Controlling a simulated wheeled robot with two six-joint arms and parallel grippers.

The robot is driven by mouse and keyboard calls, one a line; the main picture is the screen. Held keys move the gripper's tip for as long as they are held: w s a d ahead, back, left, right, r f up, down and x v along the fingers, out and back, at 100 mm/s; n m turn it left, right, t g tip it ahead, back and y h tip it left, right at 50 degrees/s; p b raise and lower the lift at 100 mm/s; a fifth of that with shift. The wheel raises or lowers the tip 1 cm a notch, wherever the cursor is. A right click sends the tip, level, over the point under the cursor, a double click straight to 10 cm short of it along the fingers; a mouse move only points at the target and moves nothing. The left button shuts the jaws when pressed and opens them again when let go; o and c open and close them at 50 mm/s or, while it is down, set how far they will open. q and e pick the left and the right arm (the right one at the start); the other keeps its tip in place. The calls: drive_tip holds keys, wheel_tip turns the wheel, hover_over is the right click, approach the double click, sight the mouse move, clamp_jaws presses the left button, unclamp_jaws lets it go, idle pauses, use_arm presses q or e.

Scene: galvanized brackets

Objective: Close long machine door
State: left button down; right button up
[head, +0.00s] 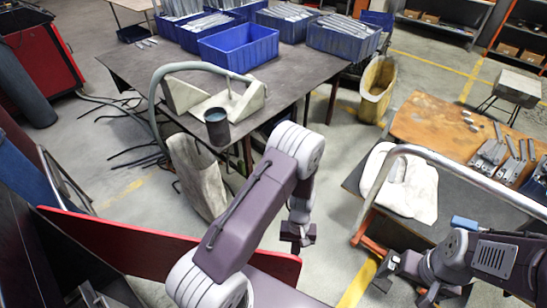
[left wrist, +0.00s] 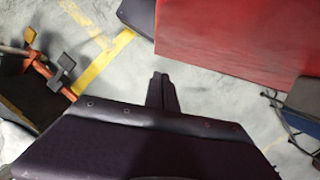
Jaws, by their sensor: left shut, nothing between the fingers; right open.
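The long machine door is a red panel (head: 140,250) at the lower left of the head view, standing out from the dark machine; my left arm crosses in front of part of it. In the left wrist view the red door (left wrist: 235,42) fills the upper right. My left gripper (head: 297,240) is shut and empty near the door's right end; in the wrist view its fingers (left wrist: 160,90) have floor between them and the door. My right gripper (head: 402,284) is open and empty at the lower right, and it also shows in the wrist view (left wrist: 48,62).
A dark table (head: 135,72) with blue bins (head: 240,48) and a grey hose stands behind. A wooden-topped bench (head: 430,125) with metal brackets and a cloth (head: 405,190) is at right, behind a metal rail (head: 470,172). Bare floor lies between the two.

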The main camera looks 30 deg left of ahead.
use_arm(q)
drive_tip(key=v, duration=0.9)
